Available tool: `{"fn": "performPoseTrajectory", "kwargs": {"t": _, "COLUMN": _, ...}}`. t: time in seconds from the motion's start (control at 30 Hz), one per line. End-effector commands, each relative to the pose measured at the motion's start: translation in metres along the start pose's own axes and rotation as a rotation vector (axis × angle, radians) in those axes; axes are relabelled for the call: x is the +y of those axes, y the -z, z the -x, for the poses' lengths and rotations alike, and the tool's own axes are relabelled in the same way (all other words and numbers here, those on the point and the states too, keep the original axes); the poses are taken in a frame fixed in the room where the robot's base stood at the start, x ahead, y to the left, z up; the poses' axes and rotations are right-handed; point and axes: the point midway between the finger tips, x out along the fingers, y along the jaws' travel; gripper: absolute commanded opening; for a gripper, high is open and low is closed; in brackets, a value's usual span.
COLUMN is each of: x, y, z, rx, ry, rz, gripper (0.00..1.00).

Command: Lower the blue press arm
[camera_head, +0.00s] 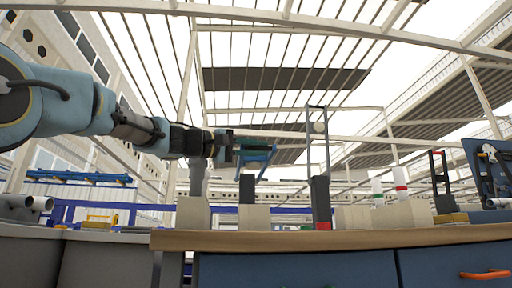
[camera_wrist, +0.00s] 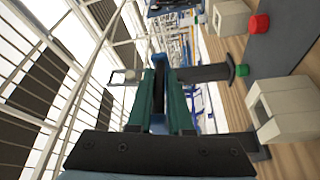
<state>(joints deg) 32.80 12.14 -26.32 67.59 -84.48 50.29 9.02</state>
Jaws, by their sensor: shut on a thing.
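My gripper (camera_head: 254,145) reaches in from the left, above the wooden bench. The blue press arm (camera_head: 258,157) shows at its fingers, raised well above the bench top. In the wrist view, the green fingers of my gripper (camera_wrist: 165,90) are closed on both sides of the blue press arm (camera_wrist: 158,122), and its far end shows between them. A dark press post (camera_head: 247,190) stands on the bench below. The joint between arm and post is not clear. In the wrist view, a green button (camera_wrist: 242,70) and a red button (camera_wrist: 259,23) lie right of the fingers.
Beige blocks (camera_head: 194,213) stand along the bench top (camera_head: 290,239). A second dark post (camera_head: 320,200) with a tall frame stands to the right. Red and green banded white cylinders (camera_head: 401,184) and a blue machine (camera_head: 488,165) are further right. The air around my gripper looks clear.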

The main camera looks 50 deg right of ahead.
Motion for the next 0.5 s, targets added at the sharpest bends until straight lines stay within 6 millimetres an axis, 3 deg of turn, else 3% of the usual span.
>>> {"fn": "performPoseTrajectory", "kwargs": {"t": 0.03, "x": -0.0120, "y": 0.0100, "z": 0.0033, "rx": 0.022, "ry": 0.014, "rz": 0.007, "gripper": 0.00}}
{"fn": "performPoseTrajectory", "kwargs": {"t": 0.47, "x": -0.0129, "y": 0.0105, "z": 0.0027, "rx": 0.022, "ry": 0.014, "rz": 0.007, "gripper": 0.00}}
{"fn": "performPoseTrajectory", "kwargs": {"t": 0.5, "x": -0.0130, "y": 0.0105, "z": 0.0027, "rx": 0.022, "ry": 0.014, "rz": 0.007, "gripper": 0.22}}
